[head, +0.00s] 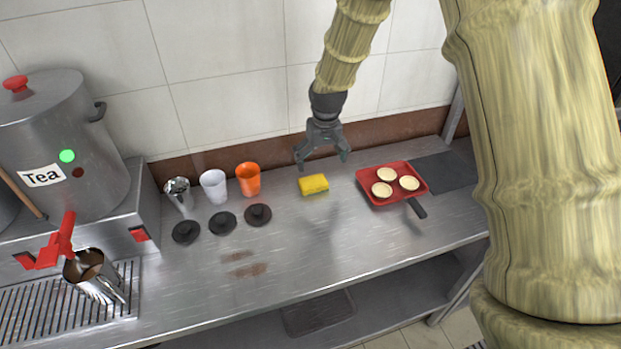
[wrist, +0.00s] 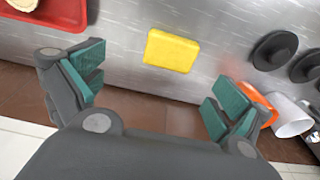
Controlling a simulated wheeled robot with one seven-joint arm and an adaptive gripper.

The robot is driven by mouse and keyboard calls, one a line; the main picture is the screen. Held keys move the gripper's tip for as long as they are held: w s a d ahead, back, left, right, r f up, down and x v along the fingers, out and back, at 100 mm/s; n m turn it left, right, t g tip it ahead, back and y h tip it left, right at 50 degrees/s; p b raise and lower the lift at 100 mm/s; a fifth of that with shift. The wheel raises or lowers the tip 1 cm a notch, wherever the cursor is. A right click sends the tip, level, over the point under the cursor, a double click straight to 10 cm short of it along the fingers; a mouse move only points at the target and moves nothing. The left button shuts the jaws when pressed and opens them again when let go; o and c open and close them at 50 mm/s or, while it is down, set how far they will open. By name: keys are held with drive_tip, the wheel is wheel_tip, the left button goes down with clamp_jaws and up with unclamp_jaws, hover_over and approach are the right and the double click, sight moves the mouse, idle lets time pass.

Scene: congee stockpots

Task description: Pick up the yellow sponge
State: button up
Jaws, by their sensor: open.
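The yellow sponge (head: 313,184) lies flat on the steel counter, right of the orange cup, in the head view. It also shows in the wrist view (wrist: 171,51), ahead of and between the spread fingers. My gripper (head: 322,163) is open and empty, above the counter near the back wall. It hangs over the sponge's area, with a gap between fingers and sponge. In the wrist view the teal finger pads of my gripper (wrist: 157,88) stand wide apart, and neither touches the sponge. The sponge is fully in sight in both views.
Left of the sponge stand an orange cup (head: 249,180), a white cup (head: 214,187) and a metal cup (head: 179,195), with black lids in front. A red tray (head: 371,180) with three tarts is on the right. A tea stockpot (head: 65,140) stands far left.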

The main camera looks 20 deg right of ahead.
sight(314, 181)
drive_tip(key=shift+s+a+f, duration=0.25)
drive_tip(key=shift+a+f, duration=0.05)
drive_tip(key=shift+f, duration=0.1)
drive_tip(key=shift+s+a+f+p, duration=0.25)
drive_tip(key=shift+s+a+p, duration=0.15)
drive_tip(key=shift+s, duration=0.1)
drive_tip(key=w+f, duration=0.2)
drive_tip(key=f, duration=0.1)
drive_tip(key=shift+w, duration=0.15)
drive_tip(key=shift+s+f+p, duration=0.3)
drive_tip(key=shift+s+p, duration=0.1)
drive_tip(key=shift+p, duration=0.35)
drive_tip(key=shift+a+f, duration=0.2)
drive_tip(key=shift+f, duration=0.1)
drive_tip(key=shift+w+f+p, duration=0.25)
drive_tip(key=shift+f, duration=0.35)
drive_tip(key=shift+w+f+p, duration=0.25)
drive_tip(key=shift+f, duration=0.35)
drive_tip(key=shift+w+f, duration=0.1)
drive_tip(key=shift+f, duration=0.2)
drive_tip(key=shift+s+d, duration=0.1)
drive_tip(key=shift+s, duration=0.1)
